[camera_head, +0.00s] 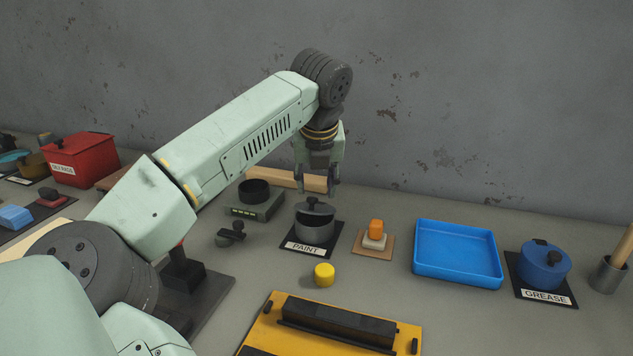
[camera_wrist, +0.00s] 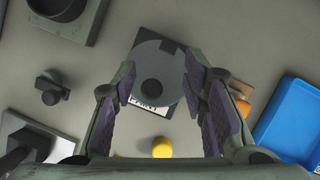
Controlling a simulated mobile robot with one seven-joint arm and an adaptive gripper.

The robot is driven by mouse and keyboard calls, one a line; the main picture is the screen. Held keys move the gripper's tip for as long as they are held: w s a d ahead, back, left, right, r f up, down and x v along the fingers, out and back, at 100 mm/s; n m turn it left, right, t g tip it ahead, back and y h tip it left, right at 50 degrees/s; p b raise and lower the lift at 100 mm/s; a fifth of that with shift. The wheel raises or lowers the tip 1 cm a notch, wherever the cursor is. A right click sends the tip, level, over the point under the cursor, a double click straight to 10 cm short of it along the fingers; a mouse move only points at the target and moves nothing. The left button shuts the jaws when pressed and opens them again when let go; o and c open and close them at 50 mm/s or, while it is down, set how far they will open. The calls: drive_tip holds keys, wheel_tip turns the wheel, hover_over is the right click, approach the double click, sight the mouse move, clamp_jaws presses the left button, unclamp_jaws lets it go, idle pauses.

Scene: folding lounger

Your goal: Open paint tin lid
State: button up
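The paint tin (camera_head: 314,232) is a dark grey pot on a black mat labelled PAINT. Its grey lid (camera_head: 322,209) has a dark round knob and sits on top, with a dark band showing under its front edge; I cannot tell for sure whether that is a gap. In the wrist view the lid (camera_wrist: 152,65) shows from above with its knob (camera_wrist: 151,91) between my fingers. My gripper (camera_head: 318,190) is open and empty, pointing down just above the lid. Its two fingers stand apart in the wrist view (camera_wrist: 162,92). Contact with the knob is not visible.
A small orange-topped block (camera_head: 376,228) stands right of the tin, and a yellow cylinder (camera_head: 324,274) in front. A blue tray (camera_head: 457,277) and a blue grease pot (camera_head: 543,268) are further right. A dark green box (camera_head: 266,208) and wooden bar (camera_head: 285,179) lie behind.

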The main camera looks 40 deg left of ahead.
drive_tip(key=shift+r, duration=0.1)
drive_tip(key=shift+s+r, duration=0.1)
drive_tip(key=shift+r, duration=0.15)
drive_tip(key=v, duration=0.2)
drive_tip(key=shift+s+d+r, duration=0.1)
drive_tip(key=shift+d+r, duration=0.05)
drive_tip(key=shift+r, duration=0.2)
drive_tip(key=s+d, duration=0.8)
drive_tip(key=d, duration=0.1)
drive_tip(key=shift+f, duration=0.2)
